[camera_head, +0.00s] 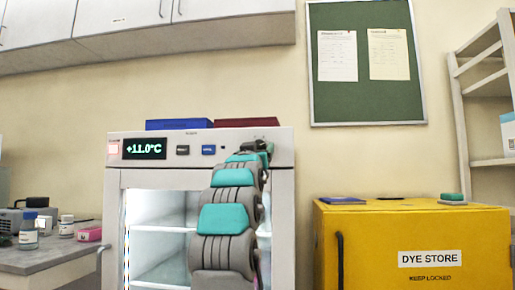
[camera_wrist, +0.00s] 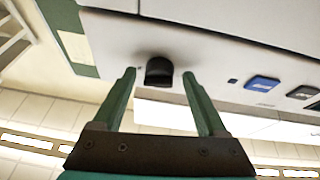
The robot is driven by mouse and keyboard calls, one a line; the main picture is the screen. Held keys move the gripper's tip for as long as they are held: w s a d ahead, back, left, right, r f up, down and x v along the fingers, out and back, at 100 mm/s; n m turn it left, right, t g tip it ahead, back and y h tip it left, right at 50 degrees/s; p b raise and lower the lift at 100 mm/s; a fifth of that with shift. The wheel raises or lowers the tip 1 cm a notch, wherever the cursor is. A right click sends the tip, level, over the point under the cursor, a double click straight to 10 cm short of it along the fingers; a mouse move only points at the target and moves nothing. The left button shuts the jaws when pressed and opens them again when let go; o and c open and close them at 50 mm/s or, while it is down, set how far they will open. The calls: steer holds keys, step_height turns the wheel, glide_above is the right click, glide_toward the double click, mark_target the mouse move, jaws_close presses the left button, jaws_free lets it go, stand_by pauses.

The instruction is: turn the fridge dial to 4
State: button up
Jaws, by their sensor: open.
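The fridge (camera_head: 118,225) stands in the middle of the head view. Its front panel display (camera_head: 144,149) reads +11.0°C. The black dial (camera_wrist: 159,74) shows in the wrist view on the white fridge panel (camera_wrist: 225,60). My gripper (camera_wrist: 159,73) is open, with one green finger on each side of the dial in the picture. I see gaps between the fingers and the dial, and cannot tell how far the tips are from the panel. In the head view my arm hides the dial at the panel's right. The dial's setting cannot be read.
Two buttons, one blue (camera_head: 208,150) and one dark (camera_head: 183,150), sit on the panel. A blue box (camera_head: 179,124) and a dark red box (camera_head: 246,122) lie on the fridge top. A yellow dye store cabinet (camera_head: 412,240) stands to the right. A bench (camera_head: 45,259) with bottles is at left.

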jaws_close()
stand_by(0.6)
